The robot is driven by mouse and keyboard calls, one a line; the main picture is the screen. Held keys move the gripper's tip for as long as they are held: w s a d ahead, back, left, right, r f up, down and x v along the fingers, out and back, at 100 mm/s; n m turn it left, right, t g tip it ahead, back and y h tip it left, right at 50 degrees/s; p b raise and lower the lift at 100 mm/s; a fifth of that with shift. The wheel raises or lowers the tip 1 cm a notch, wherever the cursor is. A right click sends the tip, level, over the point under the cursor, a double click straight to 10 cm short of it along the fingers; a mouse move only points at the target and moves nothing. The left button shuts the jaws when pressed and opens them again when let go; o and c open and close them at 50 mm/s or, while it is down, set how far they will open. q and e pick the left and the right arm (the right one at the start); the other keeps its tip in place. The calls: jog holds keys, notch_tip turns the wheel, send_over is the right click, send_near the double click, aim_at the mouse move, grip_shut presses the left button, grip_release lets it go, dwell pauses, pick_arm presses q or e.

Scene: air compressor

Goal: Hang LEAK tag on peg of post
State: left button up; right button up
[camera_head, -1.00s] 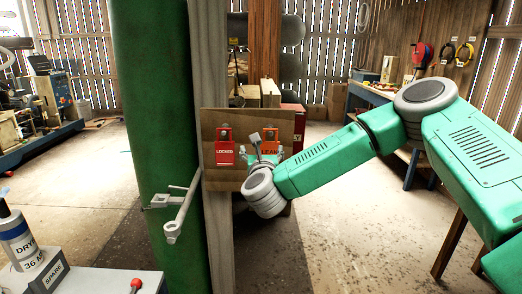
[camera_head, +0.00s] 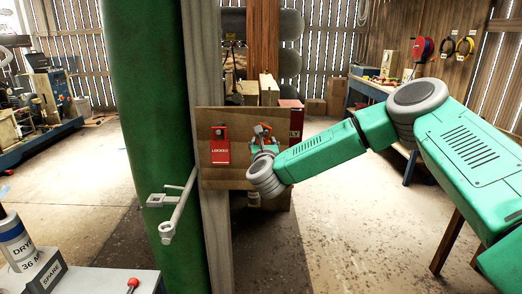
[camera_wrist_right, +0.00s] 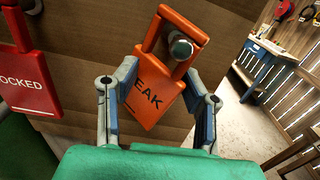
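The orange LEAK tag (camera_wrist_right: 155,96) hangs tilted on a board, its loop around a round-ended peg (camera_wrist_right: 180,47) in the right wrist view. My right gripper (camera_wrist_right: 162,80) is open, with one finger on each side of the tag. The left finger is close to the tag's edge; contact is unclear. In the head view the right gripper (camera_head: 262,146) covers most of the tag, leaving some orange above it. A grey metal bracket with a small upright end (camera_head: 172,205) shows beside the grey wooden post (camera_head: 207,70). My left gripper is not in view.
A red LOCKED tag (camera_head: 220,146) hangs left of the LEAK tag on the wooden board (camera_head: 240,180). A large green cylinder (camera_head: 150,100) stands left of the post. A labelled bottle (camera_head: 18,243) and a SPARE block (camera_head: 45,272) are at lower left. Open floor lies right.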

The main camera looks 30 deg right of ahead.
aim_at(266, 140)
jog(key=shift+d+f, duration=0.2)
jog(key=shift+d, duration=0.5)
jog(key=c, duration=0.6)
jog(key=shift+s+d, duration=0.15)
jog(key=shift+d, duration=0.15)
grip_shut()
jog(key=shift+a+r, duration=0.2)
jog(key=shift+a, duration=0.55)
jog(key=shift+d+r, duration=0.3)
jog(key=shift+r, duration=0.4)
jog(key=shift+s+a, duration=0.1)
jog(key=shift+s, duration=0.1)
jog(key=v, duration=0.3)
jog(key=b+v, duration=0.1)
jog(key=shift+a+f, duration=0.2)
jog(key=shift+f, duration=0.1)
jog(key=b+v, duration=0.1)
jog(key=v, duration=1.2)
jog(key=shift+d, duration=0.15)
jog(key=o, duration=0.9)
grip_release()
jog(key=shift+a+r, duration=0.2)
jog(key=shift+a, duration=0.25)
jog(key=o, duration=1)
jog(key=shift+a, duration=0.25)
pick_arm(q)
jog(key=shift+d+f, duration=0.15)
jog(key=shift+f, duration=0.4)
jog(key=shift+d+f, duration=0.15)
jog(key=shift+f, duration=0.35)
